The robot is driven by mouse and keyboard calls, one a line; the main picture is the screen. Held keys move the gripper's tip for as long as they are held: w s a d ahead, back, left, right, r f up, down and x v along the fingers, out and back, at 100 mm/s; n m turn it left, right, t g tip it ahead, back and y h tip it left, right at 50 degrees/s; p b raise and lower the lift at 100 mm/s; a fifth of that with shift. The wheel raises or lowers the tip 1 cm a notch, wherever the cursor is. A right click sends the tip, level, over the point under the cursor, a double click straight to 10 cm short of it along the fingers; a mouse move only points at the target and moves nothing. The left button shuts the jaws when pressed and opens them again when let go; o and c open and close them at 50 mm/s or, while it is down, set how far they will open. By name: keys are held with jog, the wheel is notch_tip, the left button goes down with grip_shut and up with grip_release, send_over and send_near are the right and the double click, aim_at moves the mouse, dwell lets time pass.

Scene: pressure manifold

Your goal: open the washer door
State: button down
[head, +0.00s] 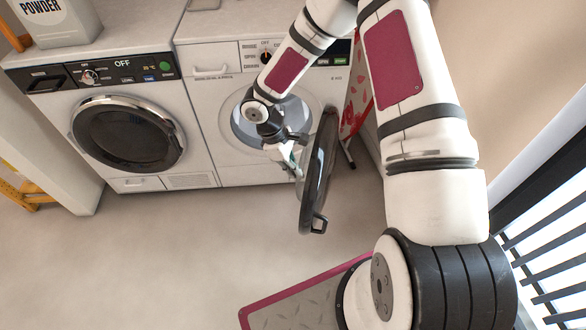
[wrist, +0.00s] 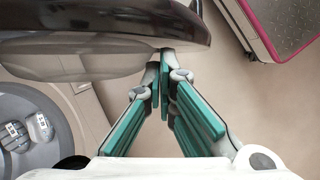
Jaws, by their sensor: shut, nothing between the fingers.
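The right-hand washer (head: 225,120) has its round door (head: 318,172) standing wide open, swung out to the right and seen nearly edge-on in the head view. Its drum opening (head: 243,126) is partly hidden behind my arm. My gripper (head: 297,170) is in front of the opening, on the inner side of the door. In the wrist view the door's dark rim and clear bowl (wrist: 85,62) fill the upper left. My gripper's teal-padded fingers (wrist: 166,58) are shut and empty, with tips right by the rim; I cannot tell whether they touch it.
A second machine (head: 128,130) with its dark door closed stands to the left, with a powder box (head: 55,22) on top. A red-patterned item (head: 355,95) stands behind the open door by the wall. The floor (head: 150,255) in front is clear.

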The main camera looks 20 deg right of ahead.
jog(key=s+d+n+t, duration=0.1)
jog(key=s+d+n, duration=0.1)
jog(key=s+d, duration=0.6)
jog(key=d, duration=0.4)
jog(key=shift+s+d+n+h+p, duration=0.2)
jog(key=shift+n+h+p, duration=0.1)
jog(key=shift+n+p, duration=0.1)
jog(key=w+a+r+p, duration=0.1)
jog(key=a+r, duration=0.6)
jog(key=r, duration=0.2)
jog(key=shift+w+a+r+p, duration=0.2)
jog(key=shift+w+a+p, duration=0.1)
jog(key=shift+p, duration=0.1)
